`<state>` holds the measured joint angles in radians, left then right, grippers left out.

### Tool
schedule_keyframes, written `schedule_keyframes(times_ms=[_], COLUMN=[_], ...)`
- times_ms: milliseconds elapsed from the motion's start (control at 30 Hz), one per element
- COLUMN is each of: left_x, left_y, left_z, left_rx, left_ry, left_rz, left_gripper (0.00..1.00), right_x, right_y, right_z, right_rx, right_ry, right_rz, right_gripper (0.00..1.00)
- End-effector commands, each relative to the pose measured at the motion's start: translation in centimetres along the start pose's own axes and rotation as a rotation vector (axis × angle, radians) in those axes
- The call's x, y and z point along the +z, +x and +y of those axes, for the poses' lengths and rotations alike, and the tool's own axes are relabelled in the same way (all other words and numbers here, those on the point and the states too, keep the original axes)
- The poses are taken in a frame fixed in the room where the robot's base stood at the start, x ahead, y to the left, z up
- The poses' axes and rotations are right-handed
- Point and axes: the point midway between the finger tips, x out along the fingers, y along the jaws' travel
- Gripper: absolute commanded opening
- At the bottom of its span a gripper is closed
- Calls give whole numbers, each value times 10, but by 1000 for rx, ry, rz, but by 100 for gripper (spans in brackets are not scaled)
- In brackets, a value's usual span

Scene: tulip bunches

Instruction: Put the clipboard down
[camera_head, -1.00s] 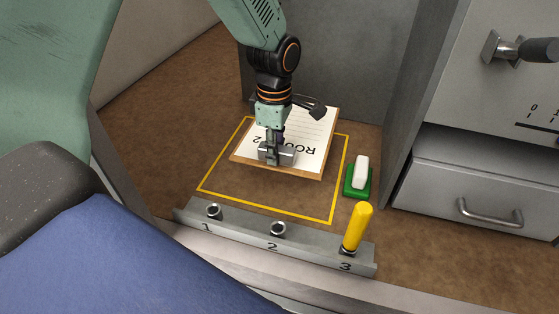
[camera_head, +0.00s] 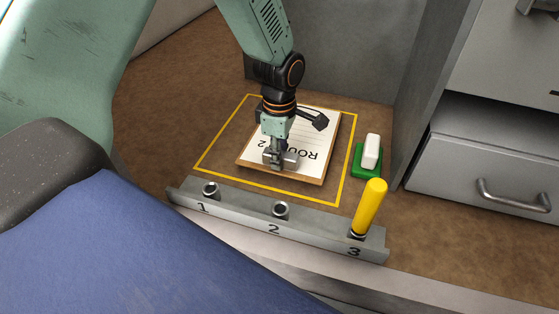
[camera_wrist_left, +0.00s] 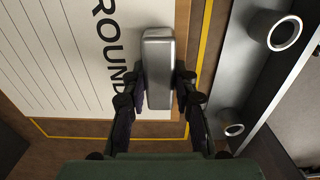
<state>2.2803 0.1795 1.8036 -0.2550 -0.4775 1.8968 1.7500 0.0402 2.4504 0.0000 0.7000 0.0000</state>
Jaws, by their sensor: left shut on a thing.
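The clipboard (camera_head: 310,150) has a brown board and a white sheet with lines and the word "ROU…" and a 2. It lies within the yellow outline (camera_head: 346,175), low over or on the brown surface; I cannot tell if it touches. My left gripper (camera_head: 279,160) is shut on the clipboard's metal clip at its near edge. In the left wrist view the clip (camera_wrist_left: 158,70) sits between the two fingers, and the sheet (camera_wrist_left: 75,60) reads "ROUND". My right gripper is not in view.
A grey rail (camera_head: 240,217) numbered 1, 2, 3 runs along the front edge; a yellow handle (camera_head: 369,208) stands at 3. A white block on a green base (camera_head: 367,172) is right of the outline. Grey walls and a drawer (camera_head: 480,180) bound the right.

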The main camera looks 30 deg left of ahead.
Motion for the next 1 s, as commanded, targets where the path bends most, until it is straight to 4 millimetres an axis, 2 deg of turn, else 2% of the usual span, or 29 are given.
schedule_keyframes(times_ms=[33,100,533,567,800,1000], left_x=[0,0,-1,-1,-1,-1], left_y=[11,18,21,21,20,20], left_z=[0,1,3,2,2,2], left_rx=[0,0,1,0,0,0], left_ry=[0,-1,-1,0,0,0], left_rz=[0,0,-1,-1,0,0], left_gripper=[0,0,0,30,50,50], right_x=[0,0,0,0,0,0], right_y=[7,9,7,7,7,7], right_z=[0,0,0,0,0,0], right_rx=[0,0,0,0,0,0], right_ry=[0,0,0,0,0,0], right_rz=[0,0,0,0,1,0], right_gripper=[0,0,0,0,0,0])
